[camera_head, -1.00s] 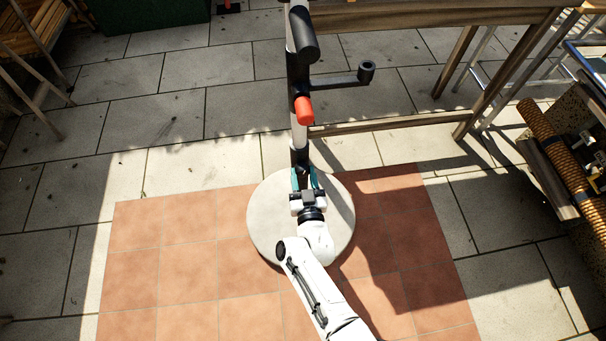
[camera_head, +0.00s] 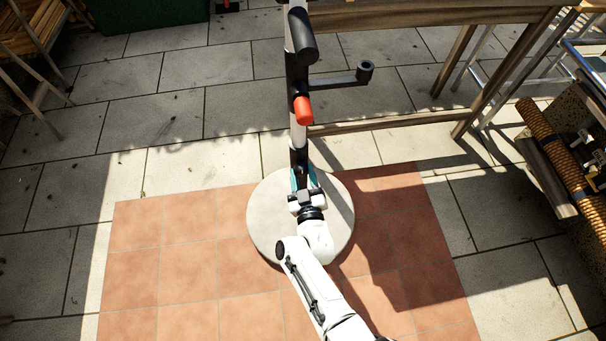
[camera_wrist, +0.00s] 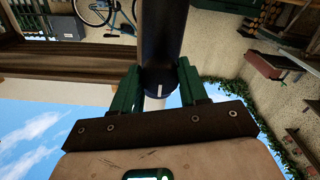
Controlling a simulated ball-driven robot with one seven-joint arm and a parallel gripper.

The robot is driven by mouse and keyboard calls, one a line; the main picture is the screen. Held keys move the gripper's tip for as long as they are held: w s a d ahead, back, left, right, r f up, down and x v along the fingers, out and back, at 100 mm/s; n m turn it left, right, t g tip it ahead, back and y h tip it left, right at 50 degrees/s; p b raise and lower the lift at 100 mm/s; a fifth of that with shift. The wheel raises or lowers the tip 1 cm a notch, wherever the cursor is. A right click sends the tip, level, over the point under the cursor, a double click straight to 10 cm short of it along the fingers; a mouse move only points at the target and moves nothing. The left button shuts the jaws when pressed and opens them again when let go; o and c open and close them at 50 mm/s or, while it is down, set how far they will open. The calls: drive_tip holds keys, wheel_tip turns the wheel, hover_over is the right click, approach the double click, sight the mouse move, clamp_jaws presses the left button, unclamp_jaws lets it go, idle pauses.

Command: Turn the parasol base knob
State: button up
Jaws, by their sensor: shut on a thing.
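The parasol base (camera_head: 268,222) is a pale round slab on terracotta tiles. A dark upright pole (camera_head: 297,70) rises from it. My gripper (camera_head: 303,180) is low at the foot of the pole, over the slab. In the head view the knob is mostly hidden by my gripper and the pole. The gripper is slightly tilted about its own axis.
An orange-red grip (camera_head: 303,110) and a black crank arm (camera_head: 340,79) stick out from the pole above my gripper. A shelf with a rolled orange mat (camera_head: 550,145) is at the far right. Tiles at left are clear.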

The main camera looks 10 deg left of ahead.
drive_tip(key=o, duration=1.1)
drive_tip(key=shift+c, duration=0.2)
drive_tip(key=p+v, duration=0.4)
drive_tip(key=v, duration=0.6)
drive_tip(key=shift+s+p, duration=0.3)
drive_tip(key=shift+s, duration=0.1)
drive_tip(key=shift+d, duration=0.1)
